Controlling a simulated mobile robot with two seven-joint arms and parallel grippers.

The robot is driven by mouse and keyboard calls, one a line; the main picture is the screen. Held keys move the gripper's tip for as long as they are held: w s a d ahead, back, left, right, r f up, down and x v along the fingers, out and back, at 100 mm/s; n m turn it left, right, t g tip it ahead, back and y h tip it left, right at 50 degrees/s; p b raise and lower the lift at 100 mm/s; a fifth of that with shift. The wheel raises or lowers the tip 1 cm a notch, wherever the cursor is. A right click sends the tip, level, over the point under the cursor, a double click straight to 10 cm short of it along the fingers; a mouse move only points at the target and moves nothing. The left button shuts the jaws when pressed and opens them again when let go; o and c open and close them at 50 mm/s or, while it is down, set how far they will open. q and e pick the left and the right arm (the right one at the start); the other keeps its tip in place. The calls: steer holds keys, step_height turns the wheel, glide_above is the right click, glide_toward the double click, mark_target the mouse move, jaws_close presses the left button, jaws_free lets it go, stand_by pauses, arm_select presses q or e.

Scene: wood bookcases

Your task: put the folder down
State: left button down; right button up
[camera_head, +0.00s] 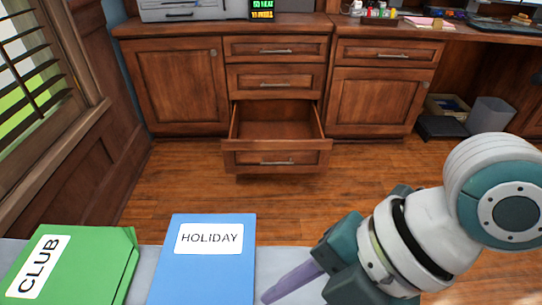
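A blue folder (205,270) labelled HOLIDAY lies on a grey surface (148,258) at the bottom of the head view. A green folder (92,275) labelled CLUB lies to its left, tilted and apart from it. My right gripper (282,289) comes in from the right. Its purple finger end is just to the right of the blue folder's lower right edge, with a small gap in the picture. I see no folder between its fingers, and only one finger shows clearly. My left gripper is not in view. The lower parts of both folders are cut off.
A wooden cabinet (175,98) stands beyond, with its bottom drawer (277,158) pulled open and looking empty. A grey bin (490,114) and a box (447,105) stand at the right. Wooden floor between is clear. A window with blinds is at the left.

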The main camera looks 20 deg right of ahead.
steer(key=r+m, duration=0.1)
steer(key=m, duration=0.2)
steer(key=s+d+r+m+t+h, duration=0.1)
steer(key=m, duration=0.3)
steer(key=s+m, duration=0.1)
steer(key=m, duration=0.3)
steer(key=shift+s+d+r+t+h, duration=0.25)
steer(key=shift+r+t+h, duration=0.05)
steer(key=shift+r+h, duration=0.1)
steer(key=s+d+r+m+h, duration=0.1)
steer(key=s+d+m+h, duration=0.3)
steer(key=d+m, duration=0.5)
steer(key=m, duration=0.2)
steer(key=shift+r+m, duration=0.2)
steer(key=shift+m, duration=0.1)
